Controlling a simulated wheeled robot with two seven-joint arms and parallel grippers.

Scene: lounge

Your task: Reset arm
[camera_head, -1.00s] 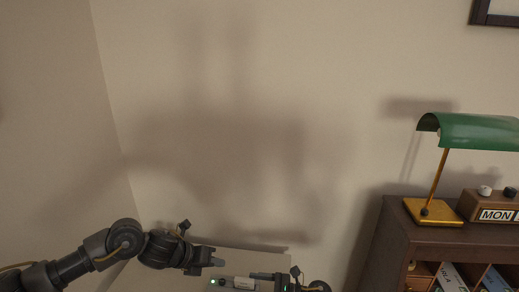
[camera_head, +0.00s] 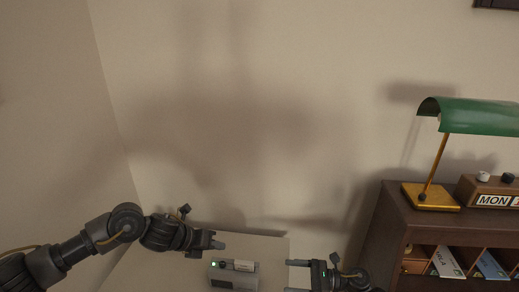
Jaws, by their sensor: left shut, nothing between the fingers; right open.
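My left gripper (camera_head: 217,240) comes in from the left on a dark jointed arm (camera_head: 115,228). It is shut with nothing in it, and it sits just above and left of a small grey device. My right gripper (camera_head: 291,277) is low in the picture, right of the device. It is open and empty, its fingers pointing left. The rest of the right arm is mostly cut off by the lower edge.
The grey device (camera_head: 222,281) with a green light and a white paper strip stands on a pale surface (camera_head: 262,246). A dark wooden cabinet (camera_head: 400,232) on the right carries a green-shaded lamp (camera_head: 478,117) and a day-display block (camera_head: 485,200). Plain wall is behind.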

